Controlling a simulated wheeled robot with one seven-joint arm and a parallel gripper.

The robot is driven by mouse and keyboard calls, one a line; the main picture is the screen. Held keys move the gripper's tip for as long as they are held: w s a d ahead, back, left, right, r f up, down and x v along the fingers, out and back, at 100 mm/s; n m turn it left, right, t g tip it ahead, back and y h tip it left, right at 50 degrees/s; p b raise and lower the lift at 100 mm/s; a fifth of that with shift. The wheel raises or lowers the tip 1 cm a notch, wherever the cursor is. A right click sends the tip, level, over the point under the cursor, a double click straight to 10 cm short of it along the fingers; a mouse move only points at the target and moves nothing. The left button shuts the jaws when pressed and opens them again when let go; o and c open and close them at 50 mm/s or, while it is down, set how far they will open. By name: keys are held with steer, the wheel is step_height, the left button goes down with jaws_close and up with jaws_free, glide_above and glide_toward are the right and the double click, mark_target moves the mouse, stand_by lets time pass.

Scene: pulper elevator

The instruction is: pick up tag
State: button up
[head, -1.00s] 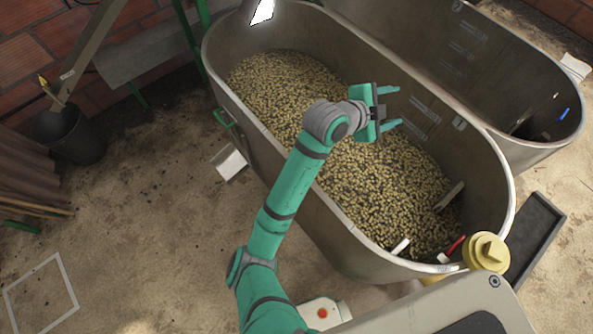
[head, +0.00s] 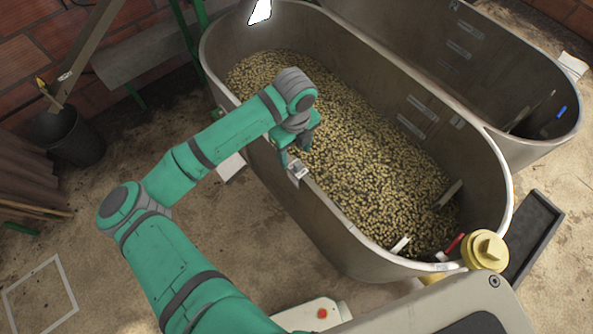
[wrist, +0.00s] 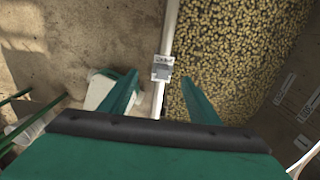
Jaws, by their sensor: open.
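A small white and grey tag (head: 297,170) sits on the near rim of the first metal tank (head: 357,240). In the wrist view the tag (wrist: 162,66) is on the pale rim, just beyond and between my two fingertips. My gripper (head: 294,150) points down over the rim, close to the tag. The gripper (wrist: 159,78) is open in the wrist view, with nothing between its teal fingers. Whether a finger touches the tag cannot be told.
The tank holds many yellowish beans (head: 370,185). A second tank (head: 540,135) stands behind it. A yellow knob (head: 486,250) is at the tank's right end. A black bucket (head: 70,135) and a white tray-like object (head: 231,167) are on the floor to the left.

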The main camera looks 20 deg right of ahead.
mark_target(298, 168)
step_height(298, 168, down, 4)
steer(key=shift+f, duration=0.15)
steer(key=shift+s+d+f, duration=0.1)
steer(key=shift+d+f, duration=0.05)
steer(key=shift+f, duration=0.75)
steer(key=shift+s+d+f, duration=0.1)
steer(key=shift+d+f, duration=0.05)
steer(key=shift+f, duration=0.8)
steer(key=shift+s+d+f, duration=0.1)
steer(key=shift+d+f, duration=0.05)
steer(key=shift+f, duration=0.75)
steer(key=shift+a, duration=0.1)
steer(key=c, duration=1.1)
